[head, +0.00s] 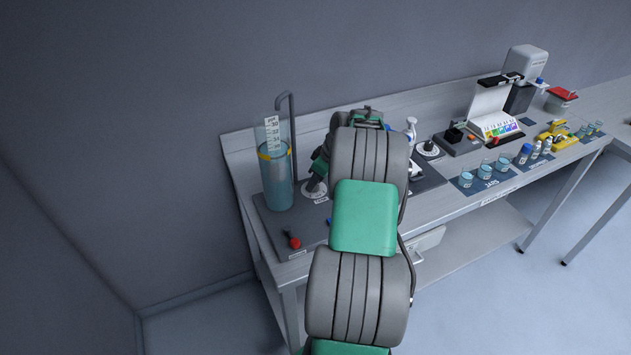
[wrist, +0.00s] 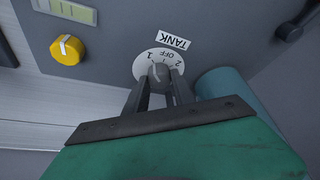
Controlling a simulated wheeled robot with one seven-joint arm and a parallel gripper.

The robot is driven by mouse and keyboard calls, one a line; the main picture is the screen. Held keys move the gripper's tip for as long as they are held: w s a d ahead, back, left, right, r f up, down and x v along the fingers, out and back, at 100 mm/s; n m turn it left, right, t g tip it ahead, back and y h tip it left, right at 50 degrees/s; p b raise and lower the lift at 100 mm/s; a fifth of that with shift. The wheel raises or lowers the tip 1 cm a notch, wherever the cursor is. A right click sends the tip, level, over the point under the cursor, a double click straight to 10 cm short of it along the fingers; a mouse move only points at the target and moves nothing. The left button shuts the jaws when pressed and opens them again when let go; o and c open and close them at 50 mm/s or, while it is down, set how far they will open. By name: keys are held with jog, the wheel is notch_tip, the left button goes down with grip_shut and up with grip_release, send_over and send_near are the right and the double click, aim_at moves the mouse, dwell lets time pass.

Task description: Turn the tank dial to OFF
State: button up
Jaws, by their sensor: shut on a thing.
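The tank dial is a white round plate (wrist: 146,66) marked 1, OFF and 2, with a grey knob (wrist: 158,73) at its middle and a TANK label (wrist: 173,42) beside it. In the wrist view the lettering is turned round. My gripper (wrist: 158,84) is shut on the knob, one finger on each side. The knob's exact pointing is hard to tell. In the head view the dial plate (head: 311,191) shows just right of the blue liquid cylinder (head: 278,185), and my arm hides much of the area around it.
A yellow knob (wrist: 67,49) is left of the dial in the wrist view. In the head view, a red-knobbed control (head: 294,241) sits at the bench's front left, and a bent grey pipe (head: 291,120) rises behind the cylinder. Jars (head: 485,168) and instruments fill the right.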

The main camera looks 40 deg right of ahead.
grip_shut()
jog(key=shift+a+f+m+b, duration=0.15)
jog(key=shift+m+b, duration=0.15)
jog(key=shift+b, duration=0.15)
jog(key=m+h+b, duration=0.1)
jog(key=m+b, duration=0.1)
jog(key=shift+m, duration=0.3)
jog(key=m+h+b, duration=0.2)
jog(key=m+b, duration=0.1)
jog(key=m, duration=0.2)
jog(key=shift+a+b, duration=0.15)
jog(key=shift+b, duration=0.25)
jog(key=shift+m, duration=0.4)
jog(key=o, duration=1)
grip_release()
jog(key=shift+g, duration=0.3)
